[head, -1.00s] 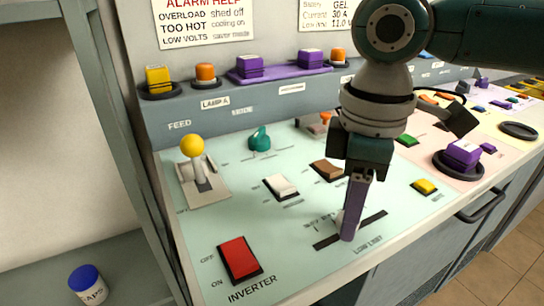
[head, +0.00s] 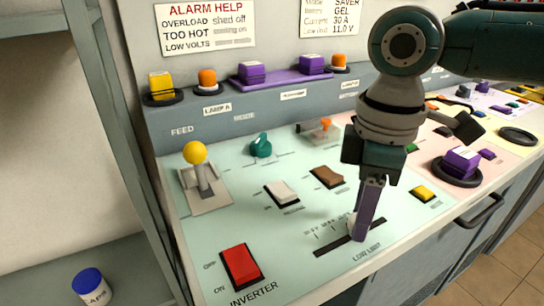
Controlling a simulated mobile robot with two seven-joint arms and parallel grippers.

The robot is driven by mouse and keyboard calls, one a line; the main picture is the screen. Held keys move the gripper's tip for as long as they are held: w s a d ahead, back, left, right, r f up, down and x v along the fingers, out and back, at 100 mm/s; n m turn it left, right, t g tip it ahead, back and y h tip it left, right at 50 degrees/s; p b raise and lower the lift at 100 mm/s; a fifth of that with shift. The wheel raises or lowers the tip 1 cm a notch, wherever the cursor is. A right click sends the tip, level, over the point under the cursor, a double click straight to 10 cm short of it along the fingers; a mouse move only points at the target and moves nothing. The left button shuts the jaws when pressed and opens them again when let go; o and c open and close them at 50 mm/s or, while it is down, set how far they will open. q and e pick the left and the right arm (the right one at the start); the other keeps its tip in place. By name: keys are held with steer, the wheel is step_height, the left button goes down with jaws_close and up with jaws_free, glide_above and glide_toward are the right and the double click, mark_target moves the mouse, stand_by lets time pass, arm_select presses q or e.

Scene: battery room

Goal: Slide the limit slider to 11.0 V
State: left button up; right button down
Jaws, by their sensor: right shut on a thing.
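The limit slider's dark slot (head: 334,246) runs across the light green panel (head: 225,215), above the LOW LIMIT label. A row of small scale marks is printed above it, too small to read surely. My right gripper (head: 360,238) points down at the slot, right of its middle, shut on the slider knob (head: 351,224). Only a pale part of the knob shows beside the finger; the rest is hidden. A sign (head: 330,16) on the back wall lists 11.0 V on its lowest line. My left gripper is not in view.
A red INVERTER rocker (head: 241,265) is at the front left, and a yellow-knobbed FEED lever (head: 195,154) behind it. White (head: 282,192) and brown (head: 327,176) rockers lie behind the slot. A yellow button (head: 423,193) is to the right.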

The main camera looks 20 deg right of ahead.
steer(key=shift+d+r, duration=0.1)
steer(key=shift+d, duration=0.35)
steer(key=c, duration=0.5)
jaws_free()
step_height(320, 180, up, 10)
steer(key=shift+f+p, duration=0.1)
steer(key=shift+p, duration=0.55)
